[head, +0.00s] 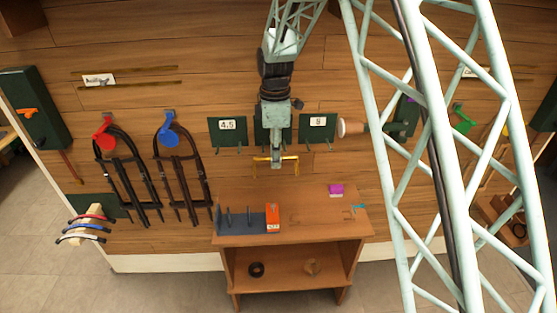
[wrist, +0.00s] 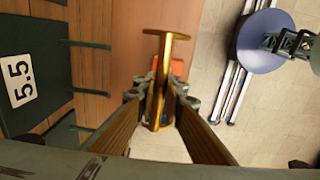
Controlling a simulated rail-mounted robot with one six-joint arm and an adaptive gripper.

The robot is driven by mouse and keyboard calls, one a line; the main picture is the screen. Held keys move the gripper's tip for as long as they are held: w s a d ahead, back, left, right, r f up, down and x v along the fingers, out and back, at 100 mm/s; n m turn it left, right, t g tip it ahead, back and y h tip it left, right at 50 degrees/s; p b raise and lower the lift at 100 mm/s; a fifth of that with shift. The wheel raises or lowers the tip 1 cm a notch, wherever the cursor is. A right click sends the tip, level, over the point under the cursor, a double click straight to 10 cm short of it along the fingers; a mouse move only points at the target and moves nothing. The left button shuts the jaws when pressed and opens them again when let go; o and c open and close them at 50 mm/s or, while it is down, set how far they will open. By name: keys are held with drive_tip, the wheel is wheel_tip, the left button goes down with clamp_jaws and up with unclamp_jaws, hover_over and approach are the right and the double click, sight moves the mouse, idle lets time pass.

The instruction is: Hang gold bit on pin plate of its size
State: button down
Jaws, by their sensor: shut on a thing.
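My gripper (wrist: 160,112) is shut on the gold bit (wrist: 165,60), a bar with a crosspiece at its end. In the head view my gripper (head: 277,163) holds the gold bit (head: 290,158) level at its middle, in front of the wall and above the bench. A green plate (head: 227,138) marked 4.5 is to the left. Another green plate (head: 318,134) to the right has a single-digit label I cannot read surely. A plate between them is mostly hidden behind my arm. The wrist view shows a green plate (wrist: 52,75) marked 5.5 with pins, left of and apart from the bit.
Bridles (head: 120,180) hang on the left wall. A round brown peg (head: 350,127) sticks out right of the plates.

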sight(262, 135)
drive_tip(key=shift+w, duration=0.3)
drive_tip(key=w+a+f+p, duration=0.1)
drive_tip(key=w+f+p, duration=0.1)
drive_tip(key=w, duration=0.9)
drive_tip(key=shift+w+f+p, duration=0.2)
drive_tip(key=shift+p, duration=0.4)
idle(2.0)
drive_tip(key=shift+a+f, duration=0.1)
idle(0.3)
drive_tip(key=c, duration=2.6)
unclamp_jaws()
drive_tip(key=shift+c, duration=0.2)
drive_tip(key=shift+o, duration=0.5)
drive_tip(key=shift+o, duration=1.1)
